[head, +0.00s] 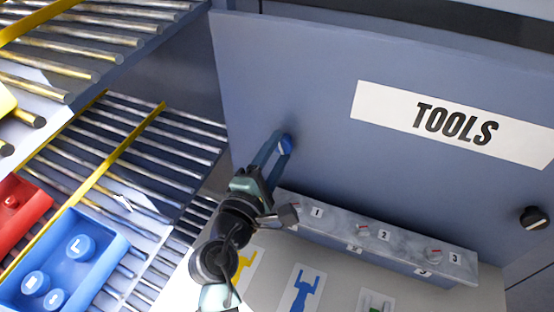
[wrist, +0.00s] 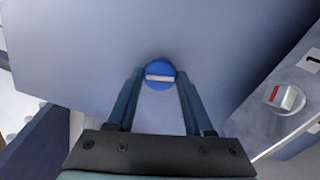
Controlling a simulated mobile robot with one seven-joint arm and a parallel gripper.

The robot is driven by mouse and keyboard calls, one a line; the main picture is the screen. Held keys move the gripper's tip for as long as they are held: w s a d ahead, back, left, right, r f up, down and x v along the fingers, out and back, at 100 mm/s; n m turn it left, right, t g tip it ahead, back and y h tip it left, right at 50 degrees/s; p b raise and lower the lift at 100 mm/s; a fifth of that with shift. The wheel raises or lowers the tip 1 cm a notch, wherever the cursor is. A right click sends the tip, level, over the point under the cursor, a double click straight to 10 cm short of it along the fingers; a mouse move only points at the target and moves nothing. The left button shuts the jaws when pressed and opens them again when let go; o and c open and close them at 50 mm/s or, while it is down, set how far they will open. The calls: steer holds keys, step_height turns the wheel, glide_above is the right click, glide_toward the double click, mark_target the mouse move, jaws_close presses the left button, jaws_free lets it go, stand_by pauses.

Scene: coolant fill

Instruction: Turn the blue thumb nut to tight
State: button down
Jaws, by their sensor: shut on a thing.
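The blue thumb nut (wrist: 160,70) is a round blue knob with a white bar across its face, set on the grey-blue panel (head: 300,70). The white bar lies about level in the wrist view. In the head view the nut (head: 286,144) shows at the panel's lower left. My gripper (wrist: 160,78) has its two fingers on either side of the nut, shut on it. In the head view my gripper (head: 279,146) reaches up to the nut, and its fingers partly hide it.
A grey ledge (head: 330,232) with numbered red-marked knobs runs below the panel, right of my gripper. A black knob (head: 535,217) sits at the panel's right. A "TOOLS" label (head: 395,105) is on the panel. Roller racks with a blue tray (head: 118,245) and red tray (head: 40,198) stand left.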

steer(key=m+b, duration=0.3)
steer(key=m, duration=0.1)
steer(key=shift+f, duration=0.2)
steer(key=shift+r+m+b, duration=0.1)
steer(key=shift+m+b, duration=0.8)
steer(key=shift+m, duration=0.3)
steer(key=shift+c, duration=1.6)
jaws_free()
steer(key=shift+r, duration=0.1)
steer(key=b+v, duration=0.2)
steer(key=v, duration=1.1)
